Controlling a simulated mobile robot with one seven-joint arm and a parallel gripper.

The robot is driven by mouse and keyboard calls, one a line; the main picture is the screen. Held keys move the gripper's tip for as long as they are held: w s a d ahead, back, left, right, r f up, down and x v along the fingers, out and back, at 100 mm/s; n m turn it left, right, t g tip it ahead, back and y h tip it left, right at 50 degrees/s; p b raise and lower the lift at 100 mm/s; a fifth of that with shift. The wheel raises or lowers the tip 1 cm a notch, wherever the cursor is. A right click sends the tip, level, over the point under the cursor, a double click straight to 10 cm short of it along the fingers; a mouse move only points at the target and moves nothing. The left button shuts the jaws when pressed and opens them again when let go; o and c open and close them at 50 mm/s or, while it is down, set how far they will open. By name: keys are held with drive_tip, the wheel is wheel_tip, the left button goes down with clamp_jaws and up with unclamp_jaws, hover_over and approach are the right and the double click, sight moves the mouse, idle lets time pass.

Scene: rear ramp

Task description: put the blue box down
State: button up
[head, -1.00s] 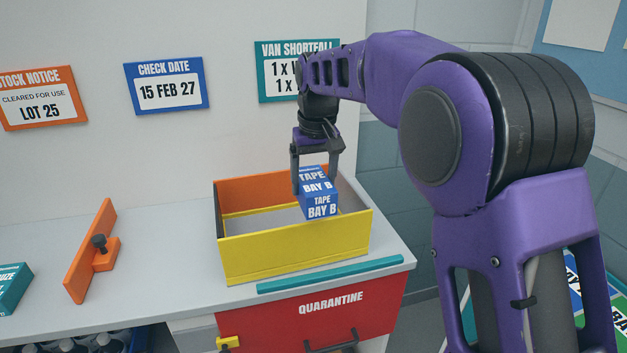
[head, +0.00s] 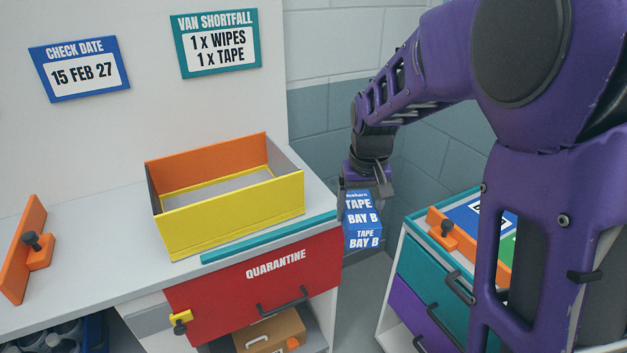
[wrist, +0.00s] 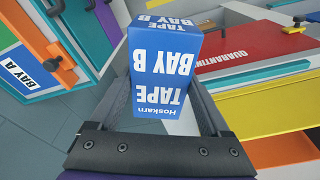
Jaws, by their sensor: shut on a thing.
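The blue box (head: 362,217) has white lettering reading TAPE BAY B. My gripper (head: 366,196) is shut on it and holds it in the air, over the gap between the counter and the cabinet on the right. In the wrist view the blue box (wrist: 163,68) sits between the two fingers of my gripper (wrist: 168,105), its lettering upside down. The fingers partly hide behind the box there.
An empty yellow and orange bin (head: 232,214) stands on the counter above a red QUARANTINE drawer (head: 255,275). A teal strip (head: 268,238) lies along the counter edge. A drawer cabinet (head: 440,285) at right carries blue and green panels, one reading BAY A in the wrist view (wrist: 30,72).

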drive_tip(key=s+d+f+m, duration=0.1)
drive_tip(key=d+f, duration=0.2)
drive_tip(key=d, duration=0.6)
drive_tip(key=shift+s+f+m, duration=0.25)
drive_tip(key=shift+f+m, duration=0.05)
drive_tip(key=shift+m, duration=0.1)
